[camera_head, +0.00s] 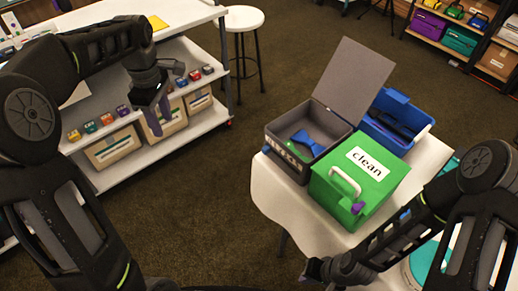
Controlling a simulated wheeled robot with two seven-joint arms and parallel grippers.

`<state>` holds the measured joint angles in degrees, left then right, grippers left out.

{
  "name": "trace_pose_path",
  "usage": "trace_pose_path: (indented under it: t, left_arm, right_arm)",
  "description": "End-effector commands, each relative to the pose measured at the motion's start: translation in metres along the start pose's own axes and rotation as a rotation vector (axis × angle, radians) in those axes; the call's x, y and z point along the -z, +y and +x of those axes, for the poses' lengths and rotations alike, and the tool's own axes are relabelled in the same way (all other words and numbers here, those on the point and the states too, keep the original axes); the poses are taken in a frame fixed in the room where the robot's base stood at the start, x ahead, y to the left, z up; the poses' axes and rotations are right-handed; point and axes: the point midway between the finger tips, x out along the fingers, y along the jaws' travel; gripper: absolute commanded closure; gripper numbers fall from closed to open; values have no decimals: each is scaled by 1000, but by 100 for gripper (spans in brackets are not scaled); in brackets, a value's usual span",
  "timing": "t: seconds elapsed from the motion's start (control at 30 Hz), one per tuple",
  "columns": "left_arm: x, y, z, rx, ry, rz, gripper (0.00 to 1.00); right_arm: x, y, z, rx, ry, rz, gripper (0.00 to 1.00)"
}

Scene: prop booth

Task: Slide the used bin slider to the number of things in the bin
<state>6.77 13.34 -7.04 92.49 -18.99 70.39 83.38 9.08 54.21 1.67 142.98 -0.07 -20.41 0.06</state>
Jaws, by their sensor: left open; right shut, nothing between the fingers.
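A grey bin (314,118) with its lid raised stands on the white table at right. A blue bow-tie-shaped thing (306,142) and a green thing (292,150) show inside; part of the inside is hidden. The lettering on its front is not clearly readable. A shut green bin marked "clean" (384,187) stands in front, with a purple knob (357,208). My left gripper (163,112) is open over the left shelf. My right gripper (308,271) is shut and empty by the table's near edge.
The left shelf unit (205,124) bears several small coloured blocks and cardboard boxes. A white stool (242,18) stands at the back. The carpet between shelf and table is clear.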

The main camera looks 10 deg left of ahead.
Motion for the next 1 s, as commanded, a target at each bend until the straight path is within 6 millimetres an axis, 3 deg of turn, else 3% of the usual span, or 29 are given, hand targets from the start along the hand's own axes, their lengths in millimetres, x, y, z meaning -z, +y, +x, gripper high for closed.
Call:
trace_pose_path:
  t: [0.07,0.17,0.27,0.37,0.5,0.6,0.7,0.8,0.9,1.0]
  left_arm:
    - [-5,1,8,2,-6,25,56]
    - [-22,6,37,-1,-28,115,56]
    - [-56,10,89,-15,-73,283,56]
    - [-107,0,160,-46,-139,510,56]
    - [-189,-50,258,-124,-237,848,56]
    - [-238,-103,307,-190,-278,1058,56]
    - [-269,-156,334,-243,-290,1224,56]
    - [-285,-193,345,-279,-283,1339,56]
    - [-292,-211,348,-298,-272,1401,56]
    - [-293,-216,349,-305,-265,1422,56]
  right_arm:
    - [0,0,0,0,0,0,100]
    - [0,0,0,0,0,0,100]
    - [0,0,0,0,0,0,100]
    - [0,0,0,0,0,0,100]
    - [0,0,0,0,0,0,100]
    - [0,0,0,0,0,0,100]
    - [0,0,0,0,0,0,100]
    - [0,0,0,0,0,0,100]
    - [0,0,0,0,0,0,100]
    - [0,0,0,0,0,0,100]
